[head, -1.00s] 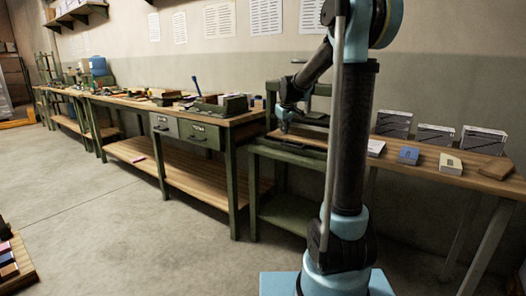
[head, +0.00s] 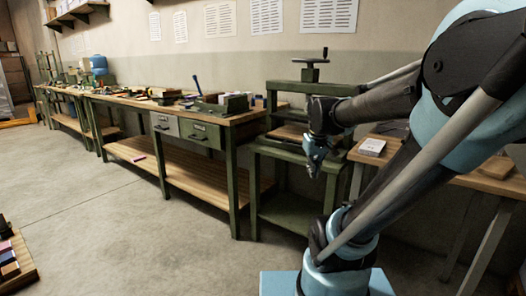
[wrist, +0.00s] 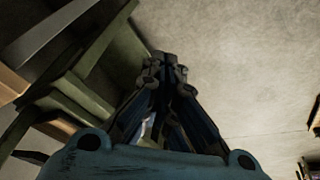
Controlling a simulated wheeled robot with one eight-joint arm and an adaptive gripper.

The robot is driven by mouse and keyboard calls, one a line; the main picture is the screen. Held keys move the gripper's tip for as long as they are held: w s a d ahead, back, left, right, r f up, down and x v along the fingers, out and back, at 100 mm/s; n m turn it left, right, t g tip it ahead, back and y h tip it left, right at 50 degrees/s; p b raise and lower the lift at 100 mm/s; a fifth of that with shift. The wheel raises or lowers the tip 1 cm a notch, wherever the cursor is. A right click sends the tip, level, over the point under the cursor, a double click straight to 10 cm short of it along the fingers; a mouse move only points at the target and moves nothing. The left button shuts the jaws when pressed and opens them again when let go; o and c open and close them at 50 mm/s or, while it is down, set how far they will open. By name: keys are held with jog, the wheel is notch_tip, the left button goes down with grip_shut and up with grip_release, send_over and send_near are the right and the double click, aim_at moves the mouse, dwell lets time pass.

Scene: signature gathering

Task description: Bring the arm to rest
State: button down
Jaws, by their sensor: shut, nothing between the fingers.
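My gripper (head: 314,167) hangs at the end of my folded arm in the head view, in front of the green press stand and pointing down. In the wrist view my gripper (wrist: 163,62) has its fingers together over the bare concrete floor, with nothing between them. The arm leans to the right of the head view and hides much of the right-hand table.
The green press (head: 310,92) stands close behind my gripper. A long green workbench (head: 231,122) with drawers and tools runs to the left. A wooden table (head: 478,181) is at the right. A small stack (head: 372,147) lies there.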

jog(key=s+f+m, duration=0.1)
jog(key=s+f, duration=0.4)
jog(key=s, duration=0.2)
jog(key=s+d+f+m+g, duration=0.1)
jog(key=s+f, duration=0.3)
jog(key=s, duration=0.3)
jog(key=shift+s+f, duration=0.15)
jog(key=shift+f, duration=0.2)
